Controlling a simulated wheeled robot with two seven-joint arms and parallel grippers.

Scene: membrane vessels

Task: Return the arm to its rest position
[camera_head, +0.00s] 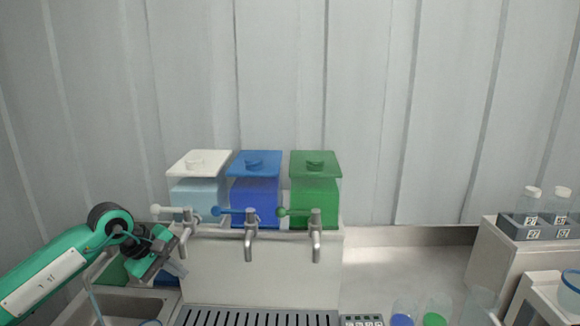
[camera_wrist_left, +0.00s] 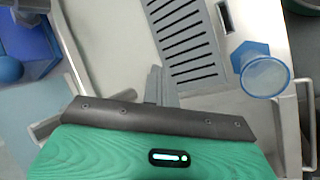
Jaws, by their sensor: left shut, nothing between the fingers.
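My left arm (camera_head: 60,270), green with a black joint, comes in from the left in the head view. Its left gripper (camera_head: 165,262) hangs at the left end of the tap stand, over the sink side. In the left wrist view the two grey fingers (camera_wrist_left: 154,82) are together, with nothing held between them. In that view they point toward the slotted drip tray (camera_wrist_left: 185,45). My right gripper shows in neither view.
White, blue (camera_head: 254,190) and green (camera_head: 315,190) vessels with taps stand on the pale stand (camera_head: 270,270). A sink (camera_head: 135,302) is at lower left. A blue-rimmed cup (camera_wrist_left: 264,78) shows in the wrist view. Capped bottles (camera_head: 528,205) stand at right. The counter behind the cups is clear.

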